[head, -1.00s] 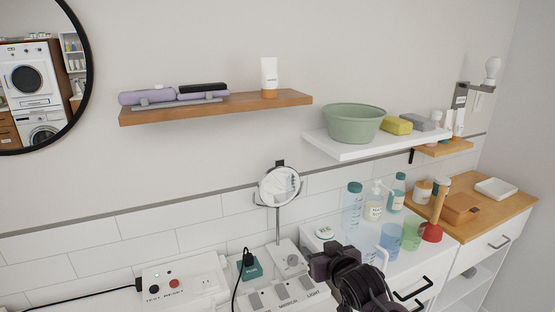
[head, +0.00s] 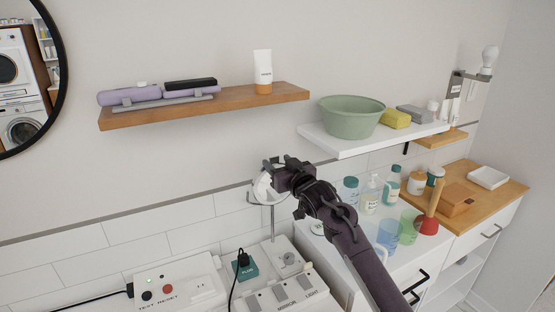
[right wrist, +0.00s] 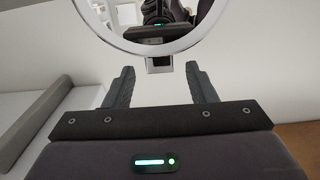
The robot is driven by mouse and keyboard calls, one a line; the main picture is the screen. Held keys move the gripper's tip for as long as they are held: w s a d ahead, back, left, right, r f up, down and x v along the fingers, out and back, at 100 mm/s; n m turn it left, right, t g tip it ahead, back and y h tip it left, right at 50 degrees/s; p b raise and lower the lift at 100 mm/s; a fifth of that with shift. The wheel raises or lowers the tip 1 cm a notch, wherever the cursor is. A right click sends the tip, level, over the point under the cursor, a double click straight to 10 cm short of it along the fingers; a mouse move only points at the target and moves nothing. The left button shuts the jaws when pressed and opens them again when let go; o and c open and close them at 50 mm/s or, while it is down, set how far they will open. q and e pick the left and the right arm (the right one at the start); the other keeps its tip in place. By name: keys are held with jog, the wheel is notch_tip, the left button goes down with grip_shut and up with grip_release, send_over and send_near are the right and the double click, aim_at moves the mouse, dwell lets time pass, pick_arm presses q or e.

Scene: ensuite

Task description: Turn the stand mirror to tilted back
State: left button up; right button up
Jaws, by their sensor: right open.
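The stand mirror (head: 262,187) is a small round mirror on a thin metal post, standing on the white unit against the tiled wall. My right gripper (head: 273,163) is at the mirror's upper right edge in the head view and hides much of its face. In the right wrist view the mirror's silver rim (right wrist: 150,47) curves across the top, with a small tab (right wrist: 159,64) at its edge. The tab lies beyond and between the two open fingers of my right gripper (right wrist: 159,85). Nothing is between the fingertips. My left gripper is out of view.
A wooden shelf (head: 210,105) with a purple device and a white tube is above. A white shelf (head: 340,147) with a green bowl (head: 351,117) is to the right. Bottles, cups and a plunger (head: 429,222) stand below it. A switch box (head: 180,287) is at lower left.

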jog(key=shift+w+a, duration=0.15)
jog(key=shift+w, duration=0.25)
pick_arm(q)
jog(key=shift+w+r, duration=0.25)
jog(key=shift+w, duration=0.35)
pick_arm(e)
jog(key=shift+w, duration=0.1)
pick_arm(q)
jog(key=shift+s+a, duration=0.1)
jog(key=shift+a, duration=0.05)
